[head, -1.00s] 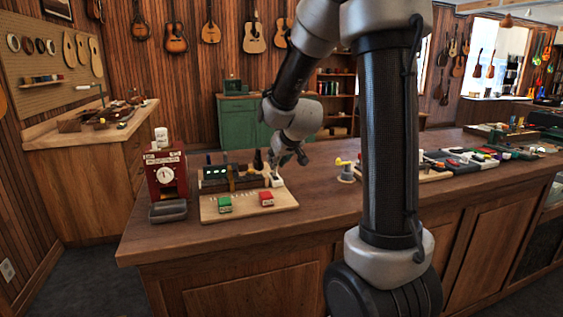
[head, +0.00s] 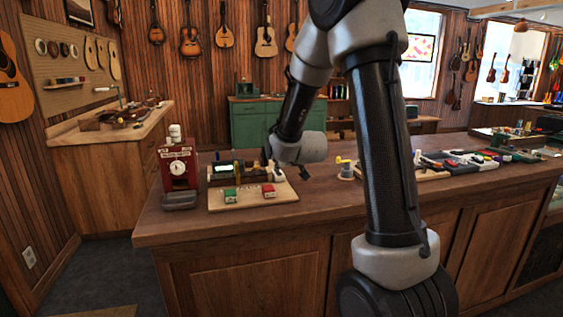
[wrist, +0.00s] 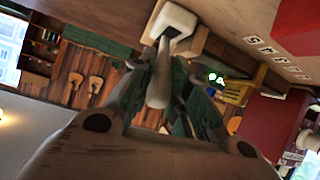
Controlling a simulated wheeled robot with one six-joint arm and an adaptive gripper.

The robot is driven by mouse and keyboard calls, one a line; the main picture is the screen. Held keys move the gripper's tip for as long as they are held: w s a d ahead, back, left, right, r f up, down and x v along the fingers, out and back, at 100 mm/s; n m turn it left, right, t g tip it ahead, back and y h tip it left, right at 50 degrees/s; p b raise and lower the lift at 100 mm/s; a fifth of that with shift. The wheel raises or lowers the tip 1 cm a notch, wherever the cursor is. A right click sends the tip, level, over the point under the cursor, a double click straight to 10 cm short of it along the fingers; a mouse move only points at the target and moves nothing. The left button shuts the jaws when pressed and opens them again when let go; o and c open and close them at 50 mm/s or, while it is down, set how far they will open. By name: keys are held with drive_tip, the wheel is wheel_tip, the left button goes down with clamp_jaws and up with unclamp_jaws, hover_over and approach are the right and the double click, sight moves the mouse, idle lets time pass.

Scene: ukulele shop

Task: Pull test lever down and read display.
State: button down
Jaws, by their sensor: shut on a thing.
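The test lever (wrist: 158,88) is a pale rod with a rounded end, rising from a white block (wrist: 172,20) in the wrist view. My gripper (wrist: 160,92) has its fingers on both sides of the rod and is shut on it. In the head view the white lever base (head: 278,174) stands at the right end of the test board (head: 272,203), and my arm's wrist hides most of the lever.
A yellow-topped stand (head: 345,168) is to the right. The counter front (head: 225,230) is clear.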

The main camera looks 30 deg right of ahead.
drive_tip(key=shift+s+f, duration=0.1)
drive_tip(key=shift+f, duration=0.05)
drive_tip(key=c, duration=1.3)
unclamp_jaws()
drive_tip(key=v, duration=1.2)
